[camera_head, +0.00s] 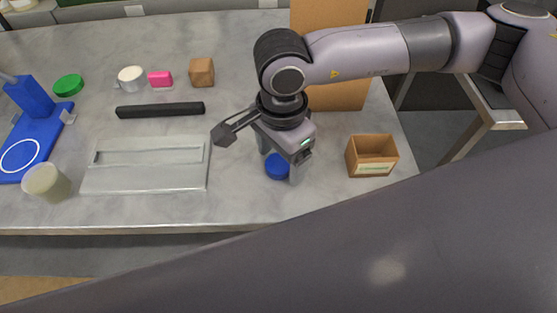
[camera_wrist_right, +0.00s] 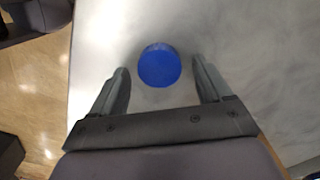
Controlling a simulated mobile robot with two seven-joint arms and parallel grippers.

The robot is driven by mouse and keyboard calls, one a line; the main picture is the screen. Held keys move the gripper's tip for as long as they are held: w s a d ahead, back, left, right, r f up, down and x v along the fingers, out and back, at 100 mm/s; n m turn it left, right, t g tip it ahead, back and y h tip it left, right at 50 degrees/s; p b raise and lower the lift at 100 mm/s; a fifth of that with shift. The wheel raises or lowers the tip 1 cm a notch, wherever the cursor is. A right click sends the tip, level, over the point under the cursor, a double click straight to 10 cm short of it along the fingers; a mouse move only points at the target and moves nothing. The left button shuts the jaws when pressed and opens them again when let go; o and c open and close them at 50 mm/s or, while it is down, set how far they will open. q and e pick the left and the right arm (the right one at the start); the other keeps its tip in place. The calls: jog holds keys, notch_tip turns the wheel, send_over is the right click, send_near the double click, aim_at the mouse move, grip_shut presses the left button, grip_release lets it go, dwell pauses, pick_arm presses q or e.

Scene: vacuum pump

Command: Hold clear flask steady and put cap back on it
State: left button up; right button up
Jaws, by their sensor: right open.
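A round blue cap (camera_head: 277,166) lies on the grey table near its front edge. In the right wrist view the cap (camera_wrist_right: 160,66) sits between my fingertips, with a gap on each side. My right gripper (camera_head: 281,163) is open and empty, pointing down over the cap; it also shows in the right wrist view (camera_wrist_right: 160,78). A pale translucent cup-like vessel (camera_head: 46,184) stands at the table's front left; I cannot tell whether it is the clear flask. My left gripper is not in view.
A flat metal tray (camera_head: 150,180) lies left of the cap, with a black bar (camera_head: 160,110) behind it. A small open brown box (camera_head: 372,156) stands to the right. A blue stand (camera_head: 30,140), green lid (camera_head: 68,85), white mug (camera_head: 130,78), pink block (camera_head: 160,79) and brown block (camera_head: 202,72) are farther left.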

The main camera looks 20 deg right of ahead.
aim_at(281, 162)
jog(key=c, duration=1.1)
jog(key=shift+r, duration=0.1)
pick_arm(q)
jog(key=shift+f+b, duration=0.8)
pick_arm(e)
notch_tip(281, 162, up, 20)
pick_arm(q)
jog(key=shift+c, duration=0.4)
